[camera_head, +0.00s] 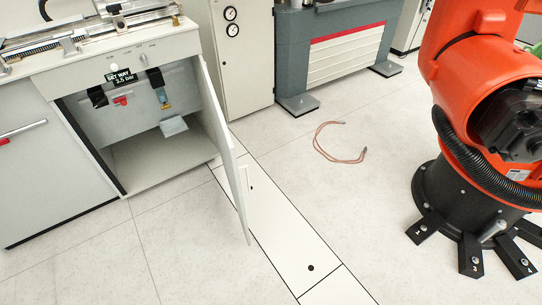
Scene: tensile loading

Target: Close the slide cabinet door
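The cabinet door (229,158) is a light grey panel. It stands wide open, swung out from the right side of the cabinet (118,55) into the room, and shows almost edge-on. The cabinet's opening is uncovered. Inside are a pale floor (155,162), black brackets, a red valve and a small light box (173,126). My gripper is not in view, so its state and its distance from the door cannot be seen.
A large orange robot arm (470,95) stands on a black base bolted to the floor at the right. A thin reddish hose loop (340,158) lies on the floor in the middle. A tall grey cabinet (250,75) stands behind the door. Floor in front of the door is clear.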

